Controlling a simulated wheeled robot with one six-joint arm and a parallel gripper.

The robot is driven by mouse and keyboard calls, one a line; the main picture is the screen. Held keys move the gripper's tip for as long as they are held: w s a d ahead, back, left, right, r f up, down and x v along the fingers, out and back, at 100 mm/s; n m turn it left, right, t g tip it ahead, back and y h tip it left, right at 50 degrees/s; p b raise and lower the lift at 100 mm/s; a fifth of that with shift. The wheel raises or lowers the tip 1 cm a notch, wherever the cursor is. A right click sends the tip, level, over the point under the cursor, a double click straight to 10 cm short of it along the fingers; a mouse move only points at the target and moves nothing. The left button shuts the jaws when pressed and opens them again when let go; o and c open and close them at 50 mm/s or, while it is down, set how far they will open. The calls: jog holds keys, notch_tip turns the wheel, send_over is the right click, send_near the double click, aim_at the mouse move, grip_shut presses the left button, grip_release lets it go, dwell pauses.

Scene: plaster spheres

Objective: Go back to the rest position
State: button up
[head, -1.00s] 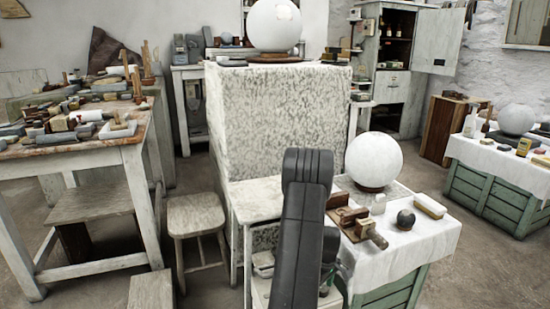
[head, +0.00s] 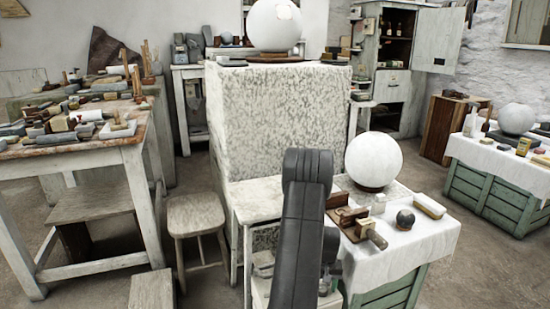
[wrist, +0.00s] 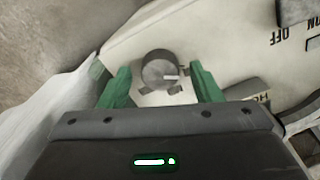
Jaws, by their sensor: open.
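In the wrist view my gripper (wrist: 160,72) is open, with a green finger on each side. A round dark knob (wrist: 161,70) with a pale pointer mark shows between the fingers, with a visible gap on both sides. It sits on a cream panel (wrist: 225,50) with dark lettering, including "OFF". I cannot tell how far the fingertips are from the panel. The pointer mark faces right in the picture. In the head view my dark arm stands in the lower middle and hides most of the gripper and the panel.
A cloth-covered green crate table (head: 432,243) at right holds a white sphere (head: 373,160), a small dark ball (head: 405,219) and wooden tools. A speckled plaster block (head: 280,120) stands behind my arm. A stool (head: 195,213) and cluttered workbench (head: 75,150) are at left.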

jog(key=m, duration=0.6)
jog(key=shift+m+p, duration=0.4)
dwell(0.3)
